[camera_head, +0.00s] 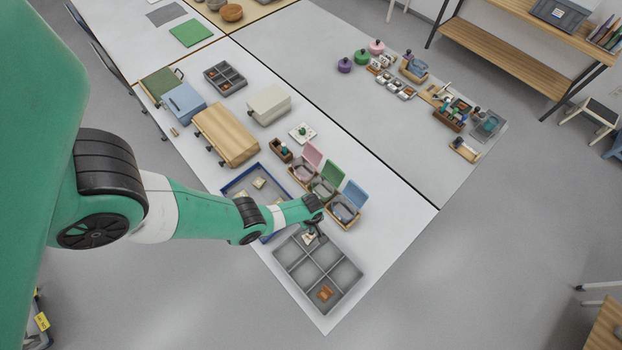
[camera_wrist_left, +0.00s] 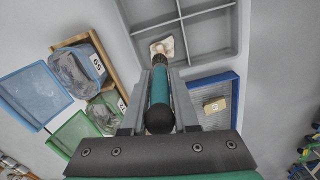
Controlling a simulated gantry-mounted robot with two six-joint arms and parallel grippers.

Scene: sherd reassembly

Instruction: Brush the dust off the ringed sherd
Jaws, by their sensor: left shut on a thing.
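My left gripper (camera_head: 314,222) is shut on a brush, whose teal handle with a dark rounded end (camera_wrist_left: 159,95) lies between the fingers in the left wrist view. The brush head points at a pale sherd (camera_wrist_left: 168,44), which sits in a compartment of the grey divided tray (camera_wrist_left: 236,40). The brush tip overlaps the sherd in that view; whether it touches is unclear. In the head view the pale sherd (camera_head: 308,239) lies just below the gripper. An orange-brown sherd (camera_head: 325,293) lies in the tray's nearest compartment. I cannot make out a ring or dust. My right gripper is not in view.
A blue tray (camera_head: 228,187) with pale sherds lies left of the grey tray, partly behind my arm. Wooden bins with pink, green and blue lids (camera_head: 354,193) stand close behind the grey tray. Other grey tray compartments are empty.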

